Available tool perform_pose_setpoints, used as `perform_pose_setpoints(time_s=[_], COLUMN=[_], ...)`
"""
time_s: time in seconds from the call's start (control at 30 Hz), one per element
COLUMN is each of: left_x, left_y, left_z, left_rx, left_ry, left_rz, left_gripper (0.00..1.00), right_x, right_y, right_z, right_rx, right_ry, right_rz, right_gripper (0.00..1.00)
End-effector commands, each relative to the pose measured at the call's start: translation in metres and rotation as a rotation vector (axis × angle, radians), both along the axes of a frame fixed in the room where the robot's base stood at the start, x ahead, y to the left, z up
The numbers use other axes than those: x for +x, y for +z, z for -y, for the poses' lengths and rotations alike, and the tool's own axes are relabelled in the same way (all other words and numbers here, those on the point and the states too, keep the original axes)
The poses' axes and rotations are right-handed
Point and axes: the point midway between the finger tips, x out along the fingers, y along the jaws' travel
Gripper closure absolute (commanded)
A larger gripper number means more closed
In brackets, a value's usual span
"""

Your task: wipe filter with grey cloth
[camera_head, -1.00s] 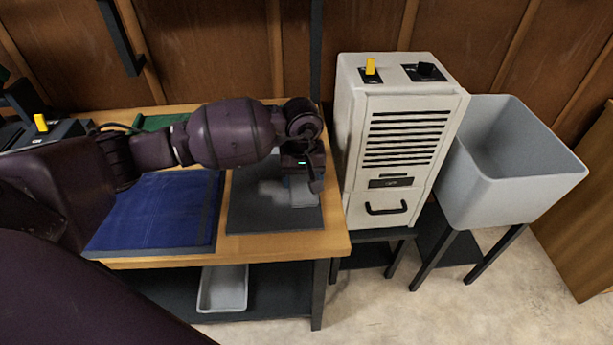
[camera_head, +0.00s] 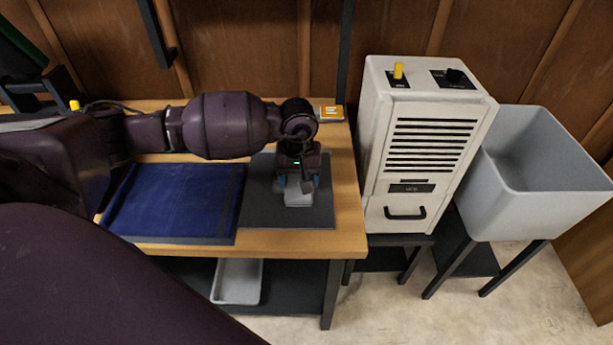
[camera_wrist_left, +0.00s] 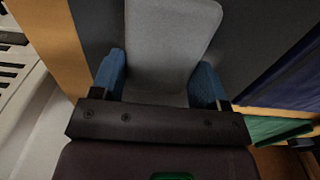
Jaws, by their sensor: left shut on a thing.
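My left gripper (camera_head: 297,182) reaches in from the left, over the dark grey mat (camera_head: 260,208) at the right end of the bench. Its blue fingers (camera_wrist_left: 165,85) are shut on a light grey cloth (camera_wrist_left: 165,45), which spans the gap between them. The cloth also shows below the gripper in the head view (camera_head: 298,198), over the mat; I cannot tell whether it touches. No filter can be made out for certain. The white dehumidifier (camera_head: 405,215) stands right of the bench, with a front handle below its louvres. My right gripper is not in view.
A blue sheet with a dark border (camera_head: 180,200) lies left of the mat. A grey tub (camera_head: 545,205) stands right of the dehumidifier. A shallow tray (camera_head: 237,282) sits on the lower shelf. A yellow-and-white item (camera_head: 328,112) lies at the bench's back right.

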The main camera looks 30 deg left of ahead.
Motion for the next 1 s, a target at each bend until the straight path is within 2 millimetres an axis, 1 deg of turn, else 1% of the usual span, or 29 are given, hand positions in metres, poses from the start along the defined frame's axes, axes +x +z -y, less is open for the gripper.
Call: perform_pose_setpoints(time_s=[0.23, 0.63, 1.0], left_x=[-0.005, -0.020, -0.020], left_y=[-0.002, 0.000, 0.001], left_z=[-0.007, -0.030, -0.031], left_rx=[0.003, 0.004, 0.001], left_ry=[0.001, 0.002, 0.000], left_rz=[-0.004, -0.006, -0.003], left_gripper=[0.51, 0.51, 0.51], right_x=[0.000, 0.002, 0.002], right_y=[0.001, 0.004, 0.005], right_z=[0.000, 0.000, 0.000], right_rx=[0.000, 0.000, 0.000], right_ry=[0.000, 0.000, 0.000], right_rz=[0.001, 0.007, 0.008], right_gripper=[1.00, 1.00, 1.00])
